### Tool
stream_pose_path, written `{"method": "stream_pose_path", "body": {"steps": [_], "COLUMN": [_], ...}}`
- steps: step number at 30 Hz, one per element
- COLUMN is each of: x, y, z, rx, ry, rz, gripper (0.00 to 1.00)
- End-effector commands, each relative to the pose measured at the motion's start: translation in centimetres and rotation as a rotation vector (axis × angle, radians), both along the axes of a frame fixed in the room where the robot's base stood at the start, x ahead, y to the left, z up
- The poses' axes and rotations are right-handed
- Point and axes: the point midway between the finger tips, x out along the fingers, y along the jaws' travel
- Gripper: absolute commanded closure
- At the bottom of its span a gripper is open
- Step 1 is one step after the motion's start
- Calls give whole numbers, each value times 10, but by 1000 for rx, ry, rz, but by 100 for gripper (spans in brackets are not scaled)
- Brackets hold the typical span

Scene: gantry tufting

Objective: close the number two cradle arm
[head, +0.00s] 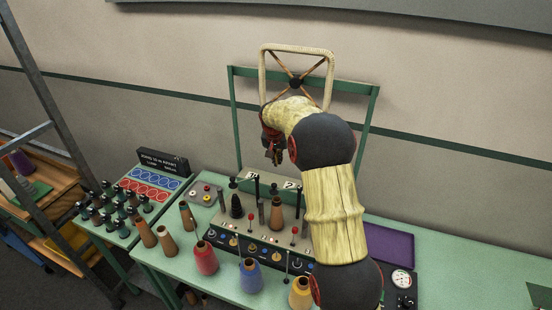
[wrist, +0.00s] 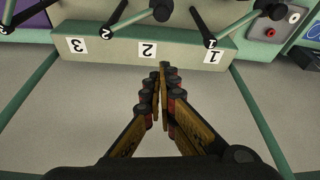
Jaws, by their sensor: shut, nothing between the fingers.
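A green ledge (wrist: 185,48) with upside-down labels 3, 2 and 1 crosses the top of the wrist view. The number two cradle arm (wrist: 135,23) is a green rod with a black knob and a white collar marked 2. It slants up and right from its collar, left of the ledge's 2 label. The arms numbered one (wrist: 245,26) and three (wrist: 28,13) slant similarly. My gripper (wrist: 162,70) is shut and empty, its tips just below the 2 label in the picture and apart from the number two arm. In the head view my gripper (head: 274,152) hangs above the bench's back.
A green frame (head: 233,120) stands behind the bench (head: 450,255). Brown, red, blue and yellow cones, including a red cone (head: 206,258), stand around the control box. A purple tray (head: 390,248) and a gauge (head: 401,280) lie to the right. My arm hides part of the bench.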

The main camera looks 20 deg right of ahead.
Motion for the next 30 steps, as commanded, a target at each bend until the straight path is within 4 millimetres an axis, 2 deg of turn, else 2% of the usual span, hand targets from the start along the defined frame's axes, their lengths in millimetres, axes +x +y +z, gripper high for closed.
{"method": "stream_pose_path", "body": {"steps": [3,11,21,30], "x": [6,19,-9,-13], "y": [-5,-14,7,10], "z": [-23,-65,-69,-71], "rx": [0,1,0,1], "ry": [2,1,-2,-3], "rz": [0,0,-1,0], "gripper": [100,100,100,100]}}
